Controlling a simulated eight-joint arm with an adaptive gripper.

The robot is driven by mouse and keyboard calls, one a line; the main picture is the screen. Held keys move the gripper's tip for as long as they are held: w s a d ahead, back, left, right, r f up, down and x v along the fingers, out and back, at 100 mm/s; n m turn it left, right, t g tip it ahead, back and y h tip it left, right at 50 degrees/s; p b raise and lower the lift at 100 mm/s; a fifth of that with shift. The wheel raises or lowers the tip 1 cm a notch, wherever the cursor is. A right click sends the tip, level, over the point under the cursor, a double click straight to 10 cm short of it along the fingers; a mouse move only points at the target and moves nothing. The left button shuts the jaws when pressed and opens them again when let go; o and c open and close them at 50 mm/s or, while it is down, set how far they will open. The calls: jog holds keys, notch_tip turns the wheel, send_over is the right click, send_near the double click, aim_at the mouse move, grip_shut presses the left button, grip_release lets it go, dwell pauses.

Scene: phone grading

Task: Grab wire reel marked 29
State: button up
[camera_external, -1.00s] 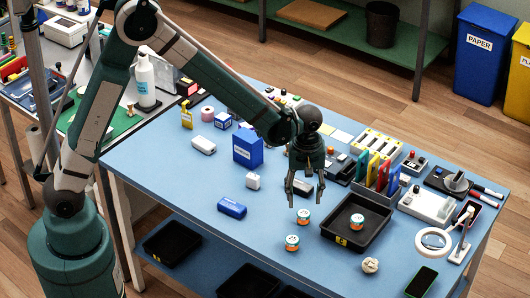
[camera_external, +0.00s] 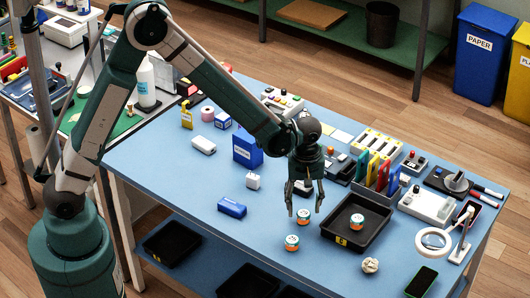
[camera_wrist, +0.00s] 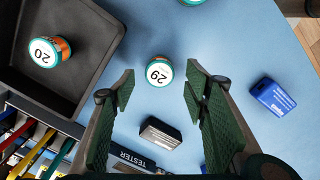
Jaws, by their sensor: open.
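The wire reel marked 29 (camera_wrist: 159,71), with a white top and teal rim, stands on the blue table. It also shows in the external view (camera_external: 304,216), just left of the black tray. My gripper (camera_external: 305,212) points down with its fingers at this reel. In the wrist view my gripper (camera_wrist: 158,88) is open, with one finger to each side of the reel and gaps between. A reel marked 20 (camera_wrist: 47,51) lies in the black tray (camera_external: 341,241). Another reel (camera_external: 292,243) stands nearer the front edge; its mark is not readable.
A small black box (camera_wrist: 160,133) and a blue box (camera_wrist: 272,97) lie close by. A rack of coloured holders (camera_external: 372,190) stands behind the tray. The table left of the reels is fairly clear.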

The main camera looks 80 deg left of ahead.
aim_at(304, 213)
jog(key=shift+f, duration=1.95)
jog(key=shift+c, duration=0.5)
jog(key=c, duration=0.9)
